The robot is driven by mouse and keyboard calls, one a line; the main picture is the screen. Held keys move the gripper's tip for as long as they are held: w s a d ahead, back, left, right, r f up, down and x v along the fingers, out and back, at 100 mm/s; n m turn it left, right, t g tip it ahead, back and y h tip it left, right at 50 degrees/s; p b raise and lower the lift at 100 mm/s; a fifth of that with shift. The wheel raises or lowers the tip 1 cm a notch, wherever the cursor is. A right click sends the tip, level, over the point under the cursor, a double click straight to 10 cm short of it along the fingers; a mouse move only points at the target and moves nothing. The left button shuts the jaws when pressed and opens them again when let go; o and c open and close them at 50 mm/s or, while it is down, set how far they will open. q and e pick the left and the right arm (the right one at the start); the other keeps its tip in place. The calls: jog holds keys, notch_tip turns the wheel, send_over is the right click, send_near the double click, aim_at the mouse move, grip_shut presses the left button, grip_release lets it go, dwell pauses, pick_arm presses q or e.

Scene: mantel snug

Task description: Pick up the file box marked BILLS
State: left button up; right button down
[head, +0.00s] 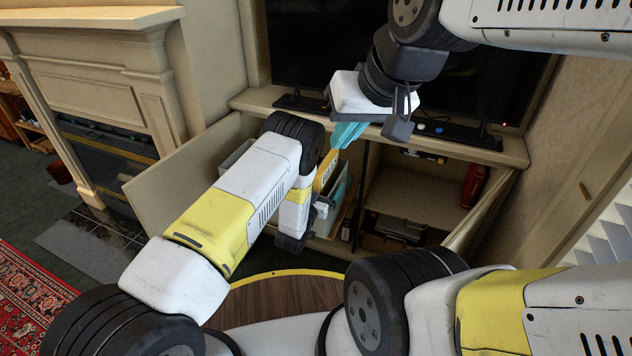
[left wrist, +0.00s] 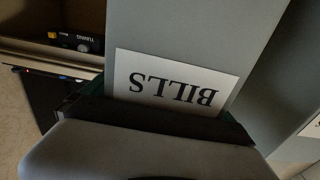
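The file box marked BILLS (left wrist: 165,30) fills the middle of the left wrist view. It is grey, and its white BILLS label (left wrist: 175,82) appears upside down. My left gripper (left wrist: 165,118) lies across the box's near end and hides part of it; whether its fingers are closed on the box does not show. In the head view my left gripper (head: 292,238) reaches down at the open cabinet, and a pale grey box edge (head: 236,156) shows behind my left arm. My right gripper (head: 372,122) is higher, beside a teal object (head: 348,133); its grip is unclear.
The low cabinet has shelves, a door open at left (head: 165,195) and another at right (head: 482,212). A red item (head: 473,185) and a dark case (head: 393,228) stand inside. A black screen (head: 320,50) is above. A fireplace (head: 95,75) stands left.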

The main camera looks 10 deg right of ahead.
pick_arm(q)
jog(key=shift+r, duration=0.1)
jog(key=c, duration=1.9)
